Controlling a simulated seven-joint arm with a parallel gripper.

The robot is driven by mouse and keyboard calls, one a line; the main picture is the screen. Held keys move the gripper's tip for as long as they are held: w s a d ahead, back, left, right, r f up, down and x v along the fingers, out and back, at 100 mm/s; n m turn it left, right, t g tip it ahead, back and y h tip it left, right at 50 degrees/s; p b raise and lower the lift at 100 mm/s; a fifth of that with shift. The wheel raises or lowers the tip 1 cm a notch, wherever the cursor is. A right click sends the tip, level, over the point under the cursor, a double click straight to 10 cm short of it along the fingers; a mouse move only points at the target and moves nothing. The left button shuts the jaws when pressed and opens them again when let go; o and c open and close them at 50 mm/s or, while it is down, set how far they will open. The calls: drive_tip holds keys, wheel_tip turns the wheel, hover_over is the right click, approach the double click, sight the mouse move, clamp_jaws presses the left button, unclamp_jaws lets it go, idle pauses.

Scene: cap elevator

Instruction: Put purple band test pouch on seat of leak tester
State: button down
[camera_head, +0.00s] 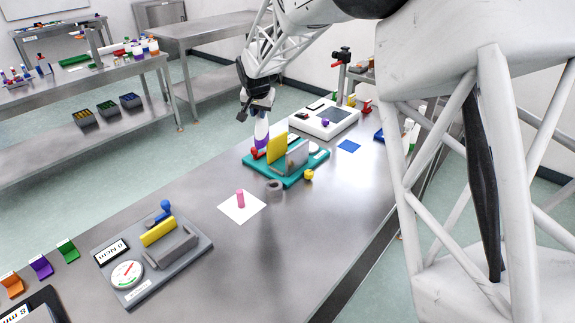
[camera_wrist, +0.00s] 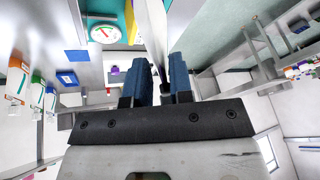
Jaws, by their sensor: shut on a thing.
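My gripper (camera_head: 259,104) is shut on the purple band test pouch (camera_head: 262,131), a white pouch with a purple band, held upright just left of the teal fixture. In the wrist view the pouch (camera_wrist: 154,35) shows edge-on between the blue fingers (camera_wrist: 160,82). The teal fixture (camera_head: 292,179) has a yellow plate (camera_head: 277,149), a grey block and a round gauge; it may be the leak tester. Whether the pouch's lower end touches it cannot be told. A similar grey fixture (camera_head: 195,258) with a gauge, yellow plate and blue knob stands at front left.
A pink cylinder (camera_head: 240,198) stands on a white square, near a grey ring (camera_head: 275,188) and a yellow knob (camera_head: 309,174). A white device (camera_head: 323,120) with a dark panel stands behind. Orange, purple and green items sit front left. The bench front is mostly clear.

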drive_tip(key=w+d+f+m+h, duration=0.1)
drive_tip(key=w+d+m+h, duration=0.1)
drive_tip(key=d+m, duration=0.3)
drive_tip(key=shift+w+d+f+g, duration=0.2)
drive_tip(key=shift+d+g, duration=0.1)
drive_tip(key=shift+d, duration=1)
drive_tip(key=shift+f, duration=2.6)
drive_tip(key=shift+f, duration=2.5)
